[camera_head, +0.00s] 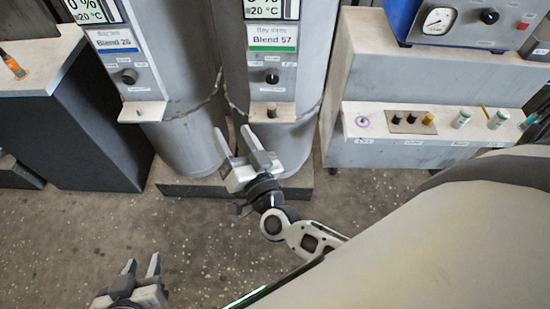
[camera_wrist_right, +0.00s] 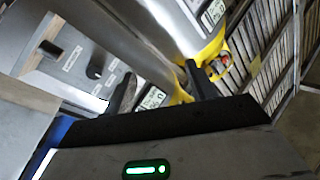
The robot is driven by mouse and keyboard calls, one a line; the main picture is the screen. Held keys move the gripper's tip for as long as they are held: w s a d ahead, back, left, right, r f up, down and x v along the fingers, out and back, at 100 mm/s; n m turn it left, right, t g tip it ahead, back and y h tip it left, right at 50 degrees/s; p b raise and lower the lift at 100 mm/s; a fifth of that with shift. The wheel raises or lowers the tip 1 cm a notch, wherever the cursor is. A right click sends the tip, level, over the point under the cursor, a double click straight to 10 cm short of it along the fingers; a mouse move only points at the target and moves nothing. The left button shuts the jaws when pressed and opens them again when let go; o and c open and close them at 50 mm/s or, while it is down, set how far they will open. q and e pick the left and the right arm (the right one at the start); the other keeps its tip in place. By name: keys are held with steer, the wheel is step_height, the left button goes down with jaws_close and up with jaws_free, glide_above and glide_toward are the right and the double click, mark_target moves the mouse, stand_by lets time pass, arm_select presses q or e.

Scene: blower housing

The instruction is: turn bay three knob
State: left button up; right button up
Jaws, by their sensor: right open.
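Two grey columns stand at the top of the head view, each with a panel. The right panel reads "Blend 57" with a green stripe and has a black knob (camera_head: 272,77); the left reads "Blend 26" with a blue stripe and has a dark knob (camera_head: 129,76). The bay words are too small to read surely. My right gripper (camera_head: 231,130) is open and empty, below and left of the right column's ledge, apart from both knobs. In the wrist view a black knob (camera_wrist_right: 95,70) shows left of the fingers. My left gripper (camera_head: 140,266) looks open and empty at the bottom left.
Small ledges (camera_head: 272,112) jut out below the knobs. A grey bench (camera_head: 430,150) with small knobs and bottles stands at the right, under a blue gauge box (camera_head: 460,22). A dark cabinet (camera_head: 90,125) is at the left. The floor (camera_head: 200,235) between is clear.

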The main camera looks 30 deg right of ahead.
arm_select(q)
steer(key=shift+s+a+r+p, duration=0.1)
steer(key=shift+s+r+p, duration=0.05)
steer(key=shift+r+p, duration=0.45)
arm_select(e)
steer(key=s+d+f+n+g+y, duration=0.2)
steer(key=s+f+n+g, duration=0.6)
steer(key=s, duration=0.4)
steer(key=shift+f+n+g+y, duration=0.4)
steer(key=shift+f+g+y, duration=0.3)
steer(key=shift+f, duration=0.2)
steer(key=shift+s, duration=0.1)
arm_select(q)
steer(key=shift+a+f, duration=0.15)
steer(key=shift+f, duration=0.35)
steer(key=shift+a+f, duration=0.15)
steer(key=shift+f, duration=0.35)
arm_select(e)
steer(key=shift+s+d, duration=0.1)
steer(key=shift+d, duration=0.05)
